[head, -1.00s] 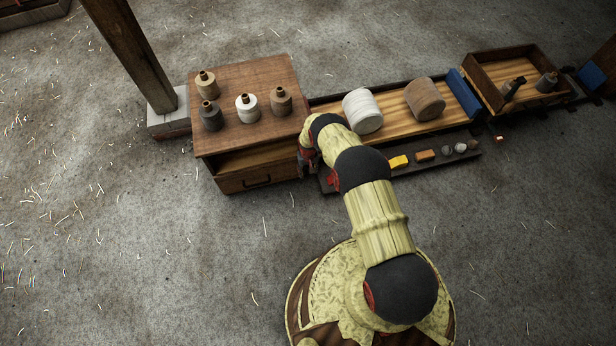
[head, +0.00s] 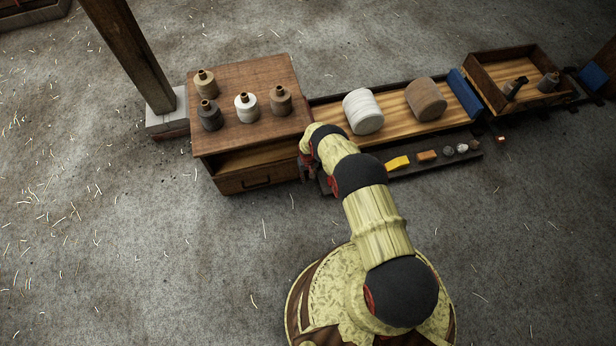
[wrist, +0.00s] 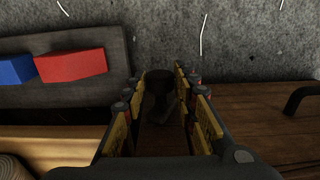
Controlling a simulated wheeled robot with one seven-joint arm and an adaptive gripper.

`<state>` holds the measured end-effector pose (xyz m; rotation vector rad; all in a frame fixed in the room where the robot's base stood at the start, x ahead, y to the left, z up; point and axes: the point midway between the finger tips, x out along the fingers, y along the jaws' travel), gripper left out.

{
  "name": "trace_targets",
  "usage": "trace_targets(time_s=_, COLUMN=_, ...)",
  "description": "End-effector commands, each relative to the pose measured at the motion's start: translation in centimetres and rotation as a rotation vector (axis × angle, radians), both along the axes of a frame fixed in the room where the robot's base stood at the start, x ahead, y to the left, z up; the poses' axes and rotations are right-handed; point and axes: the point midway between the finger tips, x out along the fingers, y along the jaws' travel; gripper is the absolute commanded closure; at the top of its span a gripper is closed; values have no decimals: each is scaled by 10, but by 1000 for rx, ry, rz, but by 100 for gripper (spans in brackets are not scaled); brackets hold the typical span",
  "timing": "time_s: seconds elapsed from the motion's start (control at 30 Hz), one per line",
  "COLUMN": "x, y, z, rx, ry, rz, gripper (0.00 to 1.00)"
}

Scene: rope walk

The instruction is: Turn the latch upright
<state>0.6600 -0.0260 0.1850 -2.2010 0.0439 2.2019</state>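In the wrist view a dark piece, which looks like the latch (wrist: 159,78), sits between the two fingers of my gripper (wrist: 160,105). The fingers stand apart, one on each side of it, and gaps show beside it. It is in deep shadow, so I cannot tell its tilt or whether a finger touches it. In the head view my arm hides the latch. My gripper (head: 307,168) is low at the right front corner of the wooden cabinet (head: 240,82), beside its drawer (head: 255,180).
The drawer has a dark handle (wrist: 302,98). A dark tray (wrist: 60,95) holds a blue block (wrist: 14,69) and a red block (wrist: 72,65) left of my gripper. Open floor lies in front.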

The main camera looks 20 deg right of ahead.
Motion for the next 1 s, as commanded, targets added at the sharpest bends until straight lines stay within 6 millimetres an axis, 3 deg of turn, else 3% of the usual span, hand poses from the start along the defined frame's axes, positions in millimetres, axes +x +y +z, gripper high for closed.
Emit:
trace_targets(time_s=0.43, x=0, y=0, z=0, rx=0, ry=0, rz=0, gripper=99)
trace_targets(time_s=0.67, x=-1, y=2, z=-1, rx=-30, ry=6, rz=3, gripper=99)
trace_targets(time_s=1.0, x=-2, y=6, z=-2, rx=-206, ry=14, rz=7, gripper=99)
